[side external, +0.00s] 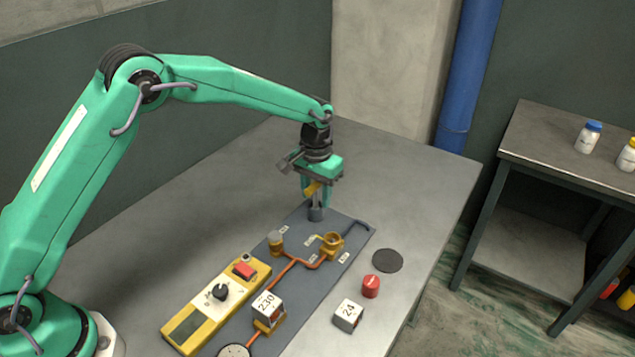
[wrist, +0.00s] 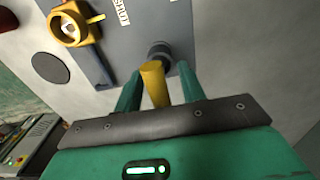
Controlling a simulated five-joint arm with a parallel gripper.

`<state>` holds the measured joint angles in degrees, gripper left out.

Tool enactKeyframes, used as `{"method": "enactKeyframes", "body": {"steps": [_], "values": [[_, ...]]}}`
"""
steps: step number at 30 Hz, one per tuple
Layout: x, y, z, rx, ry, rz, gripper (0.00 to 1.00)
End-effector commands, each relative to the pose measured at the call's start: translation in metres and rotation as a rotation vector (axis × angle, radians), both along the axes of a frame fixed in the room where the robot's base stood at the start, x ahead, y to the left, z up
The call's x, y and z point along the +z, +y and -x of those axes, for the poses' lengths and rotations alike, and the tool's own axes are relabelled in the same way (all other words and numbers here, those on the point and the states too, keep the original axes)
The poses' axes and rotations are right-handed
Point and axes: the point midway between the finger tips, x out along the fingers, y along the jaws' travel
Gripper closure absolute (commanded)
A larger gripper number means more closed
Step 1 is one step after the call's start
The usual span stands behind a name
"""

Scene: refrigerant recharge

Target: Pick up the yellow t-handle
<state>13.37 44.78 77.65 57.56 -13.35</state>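The yellow t-handle (wrist: 154,84) stands in a dark round holder (side external: 316,214) at the far end of the grey panel. In the wrist view it rises between the two green fingers of my gripper (wrist: 158,72). A gap shows between the handle and the right finger; the left finger is close beside it. In the side view my gripper (side external: 315,197) points down over the holder, and a bit of yellow shows between its fingers. The fingers hide much of the handle there. My gripper looks open around the handle.
The grey panel (side external: 340,262) carries a yellow valve ring (side external: 332,243), a brass fitting (side external: 276,242), orange pipes and a white box marked 230 (side external: 268,309).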

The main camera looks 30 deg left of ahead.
Motion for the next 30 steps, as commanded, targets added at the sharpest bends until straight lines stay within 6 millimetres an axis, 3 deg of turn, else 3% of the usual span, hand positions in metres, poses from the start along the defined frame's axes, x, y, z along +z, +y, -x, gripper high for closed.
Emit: {"method": "enactKeyframes", "body": {"steps": [13, 14, 20, 30], "values": [[0.0001, 0.0, 0.0001, 0.0, 0.0, 0.0, 0.6], [0.0001, 0.0, 0.0001, 0.0, 0.0, 0.0, 0.62], [0.0002, 0.0, 0.0001, 0.0, 0.0, 0.0, 1.0], [0.0013, -0.0001, -0.0002, 0.0, -0.001, 0.0, 1.0]]}}
